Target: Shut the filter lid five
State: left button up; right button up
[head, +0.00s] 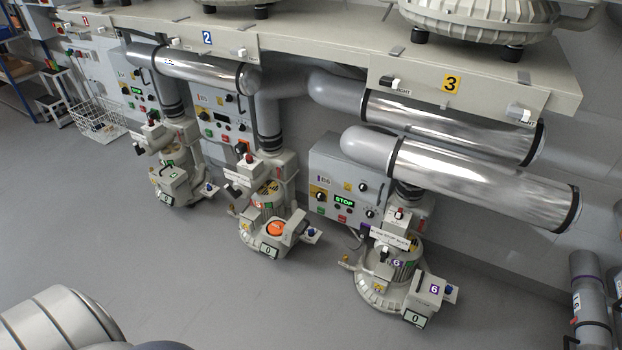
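The middle blower (268,190) stands on the floor between two similar ones. I take it for number five; its label is too small to read surely. At its front, a round orange filter face (276,228) lies exposed, and the pale lid (297,229) stands swung aside to the right of it, so it looks open. A display (268,252) reading 0 sits below. The blower on the right, marked 6, has its lid (428,289) down, with no orange showing. Neither of my grippers is in view.
The left blower (175,175) and control boxes (340,190) stand along the wall. Shiny pipes (470,180) and a beige shelf (330,50) hang above. A wire basket (98,120) is at far left. The grey floor (190,270) in front is clear.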

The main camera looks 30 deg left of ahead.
aim_at(293, 228)
jog(key=u, duration=1.05)
